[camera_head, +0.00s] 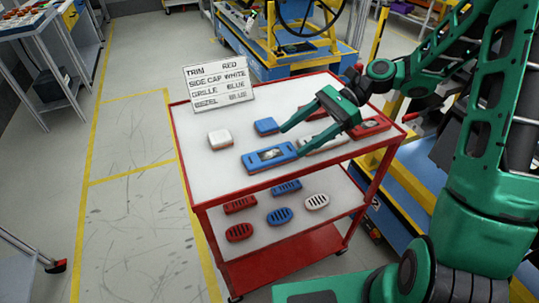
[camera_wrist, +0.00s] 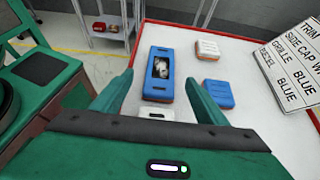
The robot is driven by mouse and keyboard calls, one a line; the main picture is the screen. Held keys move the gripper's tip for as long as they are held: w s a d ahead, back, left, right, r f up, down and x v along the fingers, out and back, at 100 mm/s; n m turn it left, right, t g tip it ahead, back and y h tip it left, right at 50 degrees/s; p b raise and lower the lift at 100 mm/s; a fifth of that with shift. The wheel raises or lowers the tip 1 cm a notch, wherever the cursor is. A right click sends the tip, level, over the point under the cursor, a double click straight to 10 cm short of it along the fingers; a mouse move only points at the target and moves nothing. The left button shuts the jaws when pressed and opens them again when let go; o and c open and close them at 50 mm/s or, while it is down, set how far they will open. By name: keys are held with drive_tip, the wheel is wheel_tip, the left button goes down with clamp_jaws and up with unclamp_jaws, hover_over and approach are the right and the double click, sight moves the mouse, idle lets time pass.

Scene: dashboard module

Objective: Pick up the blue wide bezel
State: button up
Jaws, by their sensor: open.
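The blue wide bezel (camera_head: 252,160) is a long blue frame with a dark window, lying flat at the front of the cart's top shelf. It also shows in the wrist view (camera_wrist: 158,91), lengthwise between my finger lines. My gripper (camera_head: 294,141) is open and empty, with its fingers reaching from the right toward the bezel's right end. In the wrist view the two fingertips (camera_wrist: 158,79) stand wide apart on either side of the bezel. I see no contact, and the height gap is hard to judge.
A small blue part (camera_head: 266,126) and a white part (camera_head: 220,139) lie close by. A white bezel (camera_head: 322,143), partly hidden by my gripper, and a red one (camera_head: 370,127) lie rightward. A sign (camera_head: 219,85) stands at the back. Several grilles (camera_head: 280,216) lie on the lower shelf.

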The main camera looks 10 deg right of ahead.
sight(271, 154)
drive_tip(key=shift+x, duration=3.45)
drive_tip(key=shift+w, duration=0.15)
drive_tip(key=c, duration=1.2)
